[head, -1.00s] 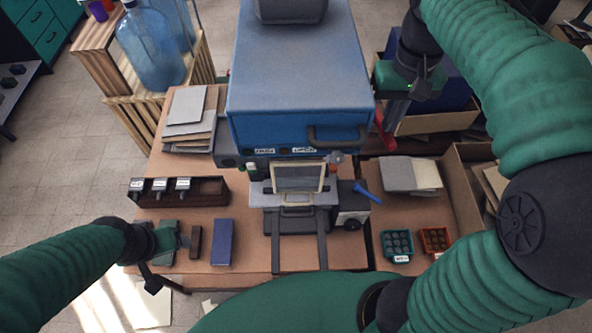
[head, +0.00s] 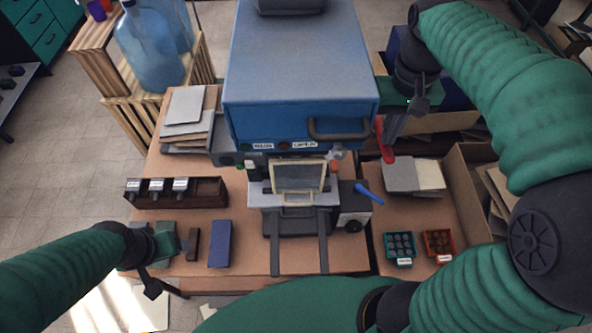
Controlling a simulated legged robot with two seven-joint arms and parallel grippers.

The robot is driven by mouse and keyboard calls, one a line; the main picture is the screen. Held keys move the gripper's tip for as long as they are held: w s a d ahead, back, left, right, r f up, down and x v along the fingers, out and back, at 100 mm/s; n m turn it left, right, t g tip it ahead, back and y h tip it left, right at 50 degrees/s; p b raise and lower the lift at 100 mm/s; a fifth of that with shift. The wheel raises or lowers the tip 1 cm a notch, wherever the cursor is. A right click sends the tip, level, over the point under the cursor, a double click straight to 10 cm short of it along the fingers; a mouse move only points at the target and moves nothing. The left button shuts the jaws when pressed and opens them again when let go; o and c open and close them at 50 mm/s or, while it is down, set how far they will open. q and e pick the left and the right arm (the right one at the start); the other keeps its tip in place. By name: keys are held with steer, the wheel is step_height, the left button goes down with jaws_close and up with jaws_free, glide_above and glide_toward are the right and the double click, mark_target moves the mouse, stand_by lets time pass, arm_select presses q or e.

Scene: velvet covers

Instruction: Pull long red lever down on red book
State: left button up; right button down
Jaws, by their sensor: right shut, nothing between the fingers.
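The long red lever (head: 384,141) hangs at the right side of the blue press (head: 295,85), its lower end pointing down. My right gripper (head: 396,124) is shut and empty, just right of the lever's upper part; I cannot tell whether it touches. No red book shows; a dark blue book or block (head: 220,244) lies on the bench at left. A pale framed plate (head: 298,177) stands tilted under the press. My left gripper (head: 184,243) is low at left, beside a small dark brown block (head: 193,244); its finger opening is unclear.
A blue handle (head: 369,192) sticks out at the press's lower right. A dark rack (head: 205,192) stands at left.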

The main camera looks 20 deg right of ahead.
steer(key=shift+f, duration=0.35)
steer(key=shift+s+f+b, duration=0.1)
steer(key=shift+f+b, duration=0.7)
steer(key=shift+f, duration=0.8)
steer(key=f+b, duration=0.2)
steer(key=f, duration=0.1)
steer(key=shift+w, duration=0.2)
